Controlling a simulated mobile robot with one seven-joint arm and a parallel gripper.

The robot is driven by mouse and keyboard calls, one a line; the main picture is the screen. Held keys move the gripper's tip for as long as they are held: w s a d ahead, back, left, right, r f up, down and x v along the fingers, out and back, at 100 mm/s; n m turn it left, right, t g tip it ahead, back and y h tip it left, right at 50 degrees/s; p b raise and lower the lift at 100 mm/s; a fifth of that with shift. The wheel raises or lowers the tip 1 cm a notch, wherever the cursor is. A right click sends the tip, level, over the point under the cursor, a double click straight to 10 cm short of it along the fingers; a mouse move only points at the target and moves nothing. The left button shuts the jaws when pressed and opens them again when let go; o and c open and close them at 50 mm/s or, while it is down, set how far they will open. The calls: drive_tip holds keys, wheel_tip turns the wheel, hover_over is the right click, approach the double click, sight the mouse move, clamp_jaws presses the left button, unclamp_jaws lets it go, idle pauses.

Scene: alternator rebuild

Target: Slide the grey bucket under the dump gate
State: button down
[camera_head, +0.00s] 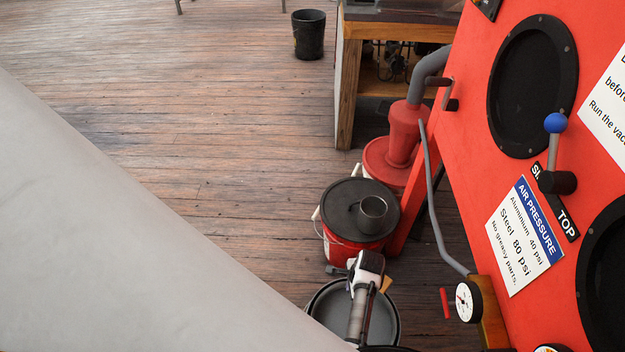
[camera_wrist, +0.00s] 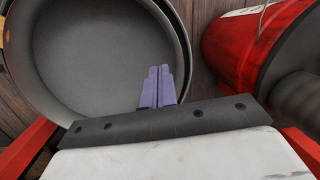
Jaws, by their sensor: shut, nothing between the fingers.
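The grey bucket (camera_head: 392,312) is at the bottom of the head view, an open round tub on the plank floor, partly covered by my arm. In the wrist view the grey bucket (camera_wrist: 90,50) fills the upper left, and its inside looks empty. My gripper (camera_wrist: 159,68) has its purple fingers together with nothing between them. They overlap the bucket's inside near its right wall; I cannot tell whether they touch it. In the head view my wrist is over the bucket and hides the fingertips. I cannot make out the dump gate.
The red cabinet (camera_head: 450,150) rises at right. Open floor (camera_head: 200,130) lies to the left.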

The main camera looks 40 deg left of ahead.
drive_tip(key=shift+m+g, duration=0.5)
drive_tip(key=shift+g, duration=0.2)
drive_tip(key=s, duration=0.1)
drive_tip(key=s+d+f, duration=0.1)
drive_tip(key=s+f, duration=0.1)
drive_tip(key=s, duration=0.1)
drive_tip(key=shift+d+f, duration=0.25)
drive_tip(key=shift+d, duration=0.1)
drive_tip(key=s+a+p, duration=0.1)
drive_tip(key=s+a, duration=0.1)
drive_tip(key=a, duration=0.1)
drive_tip(key=s+a+p, duration=0.1)
drive_tip(key=s+a, duration=0.1)
drive_tip(key=a, duration=0.1)
drive_tip(key=s+a+p, duration=0.1)
drive_tip(key=s+a, duration=0.1)
drive_tip(key=a, duration=0.1)
drive_tip(key=shift+s+r, duration=0.1)
drive_tip(key=shift+s, duration=0.15)
drive_tip(key=shift+d+f, duration=0.15)
drive_tip(key=shift+f, duration=0.75)
